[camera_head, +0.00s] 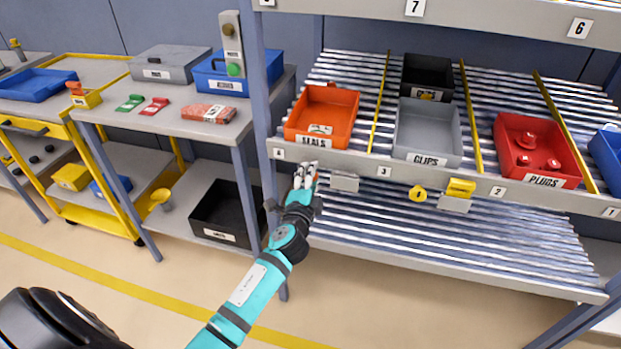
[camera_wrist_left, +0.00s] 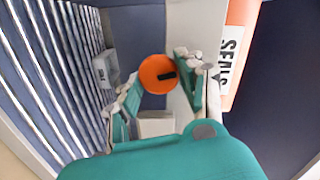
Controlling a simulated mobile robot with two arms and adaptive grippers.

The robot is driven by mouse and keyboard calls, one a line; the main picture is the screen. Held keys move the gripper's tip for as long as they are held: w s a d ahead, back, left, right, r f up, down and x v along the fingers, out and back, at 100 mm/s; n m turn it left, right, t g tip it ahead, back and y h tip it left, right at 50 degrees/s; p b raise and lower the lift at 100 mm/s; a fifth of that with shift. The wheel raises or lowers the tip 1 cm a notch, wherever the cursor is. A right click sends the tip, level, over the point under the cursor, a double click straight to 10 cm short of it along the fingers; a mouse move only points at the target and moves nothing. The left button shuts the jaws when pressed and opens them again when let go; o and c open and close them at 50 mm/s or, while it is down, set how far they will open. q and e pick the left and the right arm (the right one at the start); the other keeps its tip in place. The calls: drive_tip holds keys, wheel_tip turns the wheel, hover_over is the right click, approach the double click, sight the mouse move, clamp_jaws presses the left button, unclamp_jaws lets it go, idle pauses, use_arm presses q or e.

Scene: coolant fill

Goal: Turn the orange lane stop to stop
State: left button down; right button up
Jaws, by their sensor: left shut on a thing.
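The orange lane stop (camera_wrist_left: 152,69) is a round orange knob with a dark mark, on the rack's front edge below the orange SEALS bin (camera_head: 322,112). The bin's side also shows in the left wrist view (camera_wrist_left: 238,45). My left gripper (camera_head: 305,176) is at the rack's front edge near lane 4, its fingers on both sides of the knob. It is shut on the knob (camera_wrist_left: 157,78). In the head view the gripper mostly hides the knob. My right gripper is not in view.
A yellow round stop (camera_head: 418,194) and a yellow block (camera_head: 461,187) are farther right on the same edge. A grey CLIPS bin (camera_head: 428,130) and red PLUGS bin (camera_head: 535,148) stand on the rollers. A grey bench (camera_head: 175,122) is at left.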

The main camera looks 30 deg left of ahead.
use_arm(q)
drive_tip(key=m, duration=0.2)
drive_tip(key=shift+m+y, duration=0.3)
drive_tip(key=shift+m, duration=0.1)
idle(0.4)
drive_tip(key=c, duration=0.8)
unclamp_jaws()
drive_tip(key=v, duration=1.2)
